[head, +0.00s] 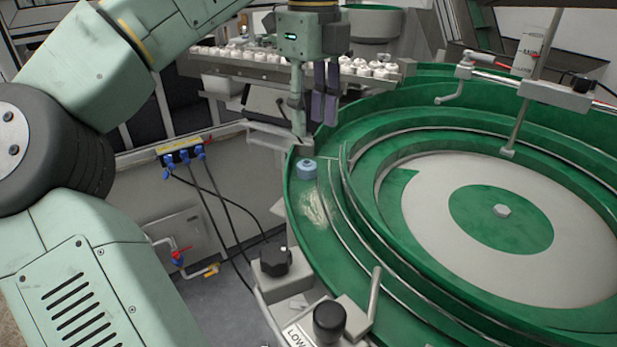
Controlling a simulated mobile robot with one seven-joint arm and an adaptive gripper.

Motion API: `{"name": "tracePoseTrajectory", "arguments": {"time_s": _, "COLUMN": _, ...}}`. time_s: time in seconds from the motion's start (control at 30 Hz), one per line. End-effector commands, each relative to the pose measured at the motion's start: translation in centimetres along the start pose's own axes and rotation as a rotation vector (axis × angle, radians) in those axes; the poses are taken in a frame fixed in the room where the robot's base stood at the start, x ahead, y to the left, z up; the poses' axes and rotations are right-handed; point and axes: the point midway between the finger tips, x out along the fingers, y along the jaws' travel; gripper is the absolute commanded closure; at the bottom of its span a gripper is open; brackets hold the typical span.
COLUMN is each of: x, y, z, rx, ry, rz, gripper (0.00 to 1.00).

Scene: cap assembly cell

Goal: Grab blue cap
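The blue cap (306,169) is a small round light-blue piece. It sits on the outer green track of the large bowl feeder (330,235), near the bowl's left rim. My gripper (324,122) hangs from the arm at the upper middle with its purple-grey fingers pointing down. It is above the cap in the picture and a little to its right, apart from it. The two fingers appear close side by side from this angle, so their opening is not clear. I see nothing held between them.
The bowl's stepped green walls and metal rails lie right of the cap. A conveyor (270,68) with several white caps runs behind my gripper. A metal post (530,85) stands over the bowl. A black knob (329,322) and lever (375,292) are at the front.

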Motion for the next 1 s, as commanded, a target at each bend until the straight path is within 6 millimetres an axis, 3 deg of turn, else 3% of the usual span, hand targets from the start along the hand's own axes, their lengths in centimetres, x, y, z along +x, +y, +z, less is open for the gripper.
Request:
{"name": "tracePoseTrajectory", "arguments": {"time_s": 0.03, "x": 1.6, "y": 0.0, "z": 0.0, "rx": 0.001, "ry": 0.001, "rz": 0.000, "gripper": 0.62}}
{"name": "tracePoseTrajectory", "arguments": {"time_s": 0.1, "x": 2.6, "y": 0.0, "z": 0.0, "rx": 0.002, "ry": 0.001, "rz": -0.001, "gripper": 0.62}}
{"name": "tracePoseTrajectory", "arguments": {"time_s": 0.33, "x": 4.1, "y": 0.2, "z": 0.3, "rx": 0.001, "ry": 0.001, "rz": 0.001, "gripper": 0.62}}
{"name": "tracePoseTrajectory", "arguments": {"time_s": 0.6, "x": 7.7, "y": 0.3, "z": 0.8, "rx": 0.006, "ry": 0.004, "rz": -0.001, "gripper": 0.62}}
{"name": "tracePoseTrajectory", "arguments": {"time_s": 0.87, "x": 8.2, "y": 0.2, "z": 0.8, "rx": 0.005, "ry": 0.002, "rz": -0.003, "gripper": 0.62}}
{"name": "tracePoseTrajectory", "arguments": {"time_s": 1.0, "x": 8.2, "y": 0.2, "z": 0.8, "rx": 0.005, "ry": 0.002, "rz": -0.003, "gripper": 0.70}}
